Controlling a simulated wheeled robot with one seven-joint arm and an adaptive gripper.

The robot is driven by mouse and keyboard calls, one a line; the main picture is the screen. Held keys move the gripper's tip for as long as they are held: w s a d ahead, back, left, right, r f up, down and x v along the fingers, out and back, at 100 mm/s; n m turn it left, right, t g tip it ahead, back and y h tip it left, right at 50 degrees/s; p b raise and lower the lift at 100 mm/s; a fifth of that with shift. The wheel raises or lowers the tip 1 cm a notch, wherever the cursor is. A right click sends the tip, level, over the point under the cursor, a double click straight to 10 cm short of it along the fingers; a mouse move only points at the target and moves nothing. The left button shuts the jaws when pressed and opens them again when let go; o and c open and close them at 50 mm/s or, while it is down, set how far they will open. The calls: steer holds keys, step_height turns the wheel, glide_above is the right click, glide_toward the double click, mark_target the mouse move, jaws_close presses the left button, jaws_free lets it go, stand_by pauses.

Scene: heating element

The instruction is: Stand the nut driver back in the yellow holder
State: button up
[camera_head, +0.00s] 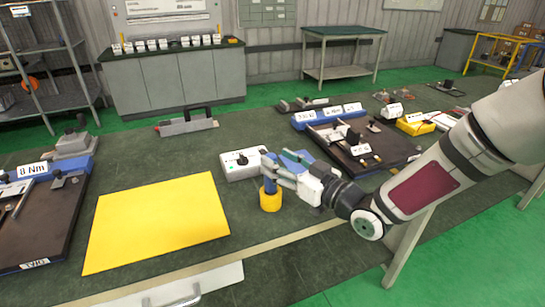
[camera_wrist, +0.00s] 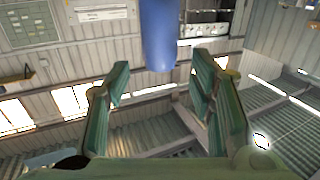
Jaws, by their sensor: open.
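The nut driver (camera_head: 269,186) shows as a blue handle standing about upright in the round yellow holder (camera_head: 270,203) on the bench. Its shaft is hidden in the holder. My gripper (camera_head: 272,169) is at the handle's upper part in the head view. In the wrist view the two green-padded fingers of my gripper (camera_wrist: 160,85) are apart, with gaps on both sides of the handle.
A yellow mat (camera_head: 155,222) lies left of the holder. A white control box (camera_head: 243,163) stands just behind it, and a dark board (camera_head: 362,145) with fixtures lies to the right. A grey tool (camera_head: 187,124) lies farther back. The dark bench top near the holder is bare in front.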

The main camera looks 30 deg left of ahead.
steer(key=v, duration=0.8)
steer(key=shift+d, duration=0.3)
steer(key=shift+r, duration=0.1)
